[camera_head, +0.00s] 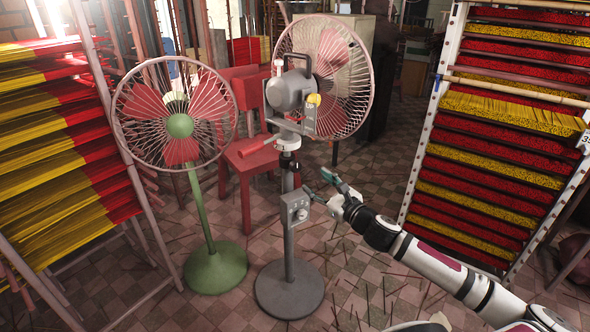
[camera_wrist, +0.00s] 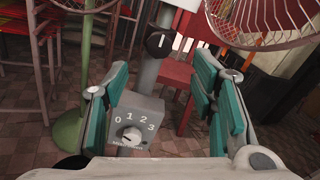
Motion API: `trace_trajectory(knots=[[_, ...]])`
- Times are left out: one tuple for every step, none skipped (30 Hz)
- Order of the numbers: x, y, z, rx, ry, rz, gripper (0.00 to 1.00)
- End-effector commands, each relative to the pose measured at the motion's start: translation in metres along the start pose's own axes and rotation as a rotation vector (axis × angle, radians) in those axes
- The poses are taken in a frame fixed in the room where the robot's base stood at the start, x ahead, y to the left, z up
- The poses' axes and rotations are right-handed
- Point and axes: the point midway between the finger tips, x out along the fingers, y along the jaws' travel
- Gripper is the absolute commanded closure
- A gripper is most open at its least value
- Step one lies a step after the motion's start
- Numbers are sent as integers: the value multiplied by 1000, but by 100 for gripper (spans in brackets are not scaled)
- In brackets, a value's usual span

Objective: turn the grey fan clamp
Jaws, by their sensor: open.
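The grey fan (camera_head: 290,235) stands upright on a round base, its red-bladed head turned toward the back right. Its clamp is a black knob on the pole, just below the fan head, in the head view (camera_head: 289,162). In the wrist view the black clamp (camera_wrist: 160,44) shows with a white mark, beyond and between my fingers. My gripper (camera_head: 323,187) is open and empty, right of the pole and a little lower than the clamp. In the wrist view its teal fingers (camera_wrist: 165,88) are apart, touching nothing that I can see.
A grey control box (camera_wrist: 135,124) with a dial numbered 0 to 3 sits on the pole, low between my fingers. A green fan (camera_head: 212,265) stands left. A red chair (camera_head: 245,158) is behind. Incense racks (camera_head: 410,160) flank both sides.

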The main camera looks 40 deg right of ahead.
Motion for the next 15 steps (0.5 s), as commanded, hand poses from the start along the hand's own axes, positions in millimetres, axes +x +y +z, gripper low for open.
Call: trace_trajectory(knots=[[10,2,-1,0,0,3,48],[15,2,-1,0,0,3,48],[23,2,-1,0,0,4,48],[28,2,-1,0,0,4,48],[34,3,-1,0,0,5,48],[42,3,-1,0,0,5,48],[47,2,-1,-1,0,4,48],[53,3,-1,-2,0,5,48],[60,2,-2,-2,1,4,48],[66,3,-1,-2,0,4,48],[72,2,-1,-2,0,4,48],[78,2,-2,-2,1,4,48],[84,3,-1,-2,1,5,48],[88,2,-1,-2,1,4,48],[94,3,-1,-1,0,4,48]])
